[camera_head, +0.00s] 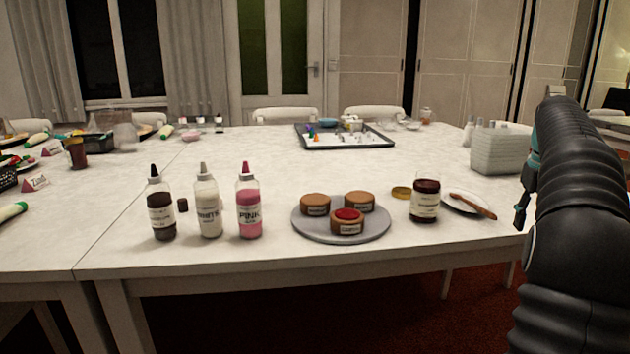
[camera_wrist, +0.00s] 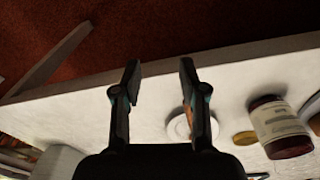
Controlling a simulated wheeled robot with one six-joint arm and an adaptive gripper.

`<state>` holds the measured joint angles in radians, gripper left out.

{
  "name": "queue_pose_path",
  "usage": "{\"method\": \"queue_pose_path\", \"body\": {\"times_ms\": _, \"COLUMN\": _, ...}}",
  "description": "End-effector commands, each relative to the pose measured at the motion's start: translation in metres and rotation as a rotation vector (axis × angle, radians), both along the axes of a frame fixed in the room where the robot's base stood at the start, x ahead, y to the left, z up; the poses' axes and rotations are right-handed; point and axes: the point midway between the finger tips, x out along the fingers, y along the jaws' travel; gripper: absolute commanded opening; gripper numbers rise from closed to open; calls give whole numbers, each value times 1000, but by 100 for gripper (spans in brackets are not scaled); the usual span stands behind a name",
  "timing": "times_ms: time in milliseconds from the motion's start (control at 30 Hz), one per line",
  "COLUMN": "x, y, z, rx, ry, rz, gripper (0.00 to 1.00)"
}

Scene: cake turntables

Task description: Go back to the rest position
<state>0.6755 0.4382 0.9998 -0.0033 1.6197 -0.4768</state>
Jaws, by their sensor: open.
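My gripper (camera_wrist: 158,80) is open and empty in the wrist view, its two fingers apart over the table's front edge. In the head view my arm stands at the right edge, and part of the gripper (camera_head: 522,205) shows in front of it, right of the small plate. The grey turntable (camera_head: 341,235) bears three small brown cakes; the front cake (camera_head: 348,221) has a red top, the left (camera_head: 315,204) and right (camera_head: 359,202) ones are plain brown. The dark jar (camera_head: 425,202) stands open right of the turntable; it also shows in the wrist view (camera_wrist: 280,128).
Brown (camera_head: 161,205), white (camera_head: 207,204) and pink (camera_head: 249,208) bottles stand left of the turntable. A gold lid (camera_head: 401,192) lies by the jar. A white plate (camera_head: 457,206) bears a wooden-handled spreader (camera_head: 476,205). A pale basket (camera_head: 496,151) and dark tray (camera_head: 302,137) stand farther back.

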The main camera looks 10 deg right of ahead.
Motion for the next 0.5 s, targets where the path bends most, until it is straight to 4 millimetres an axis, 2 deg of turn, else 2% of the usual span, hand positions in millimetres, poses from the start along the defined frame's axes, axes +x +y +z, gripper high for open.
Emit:
{"method": "queue_pose_path", "body": {"times_ms": 167, "x": -3, "y": 7, "z": -22, "rx": -1, "ry": -13, "rz": -67, "gripper": 42}}
{"method": "queue_pose_path", "body": {"times_ms": 267, "x": -7, "y": 20, "z": -33, "rx": -5, "ry": -25, "rz": -101, "gripper": 42}}
{"method": "queue_pose_path", "body": {"times_ms": 367, "x": -12, "y": 42, "z": -43, "rx": -10, "ry": -45, "rz": -133, "gripper": 42}}
{"method": "queue_pose_path", "body": {"times_ms": 500, "x": -26, "y": 90, "z": -57, "rx": -20, "ry": -87, "rz": -162, "gripper": 42}}
